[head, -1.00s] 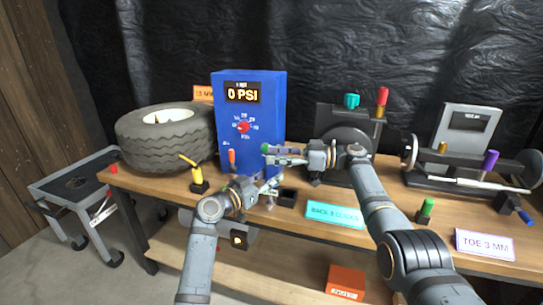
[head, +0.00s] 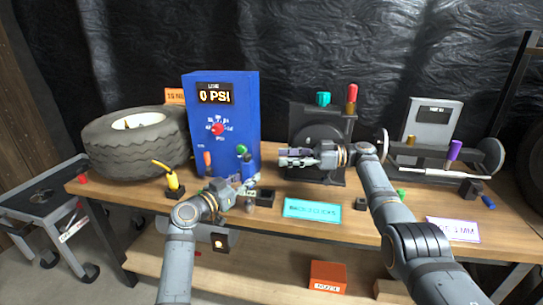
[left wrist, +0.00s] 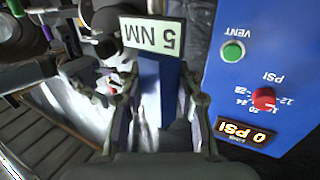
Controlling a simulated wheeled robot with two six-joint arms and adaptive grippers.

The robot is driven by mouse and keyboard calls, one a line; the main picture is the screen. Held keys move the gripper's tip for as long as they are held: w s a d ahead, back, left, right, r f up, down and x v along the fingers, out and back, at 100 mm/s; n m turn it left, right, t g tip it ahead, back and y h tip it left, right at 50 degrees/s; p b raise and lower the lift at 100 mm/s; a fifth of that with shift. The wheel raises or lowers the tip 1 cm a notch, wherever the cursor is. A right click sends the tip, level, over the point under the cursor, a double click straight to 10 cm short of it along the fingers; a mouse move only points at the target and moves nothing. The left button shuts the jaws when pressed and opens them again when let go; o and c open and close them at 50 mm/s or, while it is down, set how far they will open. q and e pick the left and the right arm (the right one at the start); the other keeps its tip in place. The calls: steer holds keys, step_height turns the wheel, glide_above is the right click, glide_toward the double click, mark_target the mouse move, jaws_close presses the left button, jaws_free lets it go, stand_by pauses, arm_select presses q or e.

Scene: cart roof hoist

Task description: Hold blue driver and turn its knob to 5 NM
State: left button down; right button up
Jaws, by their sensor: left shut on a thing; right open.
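My left gripper (head: 246,187) is shut on the blue driver, low in front of the blue pressure panel. The left wrist view shows the driver's blue body (left wrist: 160,85) between the fingers. Its pale readout (left wrist: 152,34) appears upside down and reads 5 NM. In the head view the driver is mostly hidden by the gripper, and I cannot clearly make out its knob. My right gripper (head: 283,157) is open and empty, pointing left, above and right of the left gripper and apart from the driver.
The blue panel (head: 220,105) reads 0 PSI and has a red knob and green button. A tyre (head: 130,145) and yellow-handled tool (head: 172,178) are left. A dark box (head: 264,197) and cyan sign (head: 311,208) lie near the front. A wheel machine (head: 321,120) stands behind my right gripper.

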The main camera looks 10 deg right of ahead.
step_height(320, 180, down, 2)
steer(key=m+t+h, duration=0.1)
steer(key=m+t, duration=0.1)
steer(key=m+t+h, duration=0.2)
steer(key=m+t, duration=0.2)
steer(key=t, duration=0.3)
glide_toward(247, 154)
steer(key=x, duration=0.9)
steer(key=shift+w+a+f, duration=0.1)
steer(key=shift+a+f, duration=0.05)
steer(key=shift+a, duration=0.3)
steer(key=shift+c, duration=0.2)
steer(key=shift+g, duration=0.3)
jaws_close()
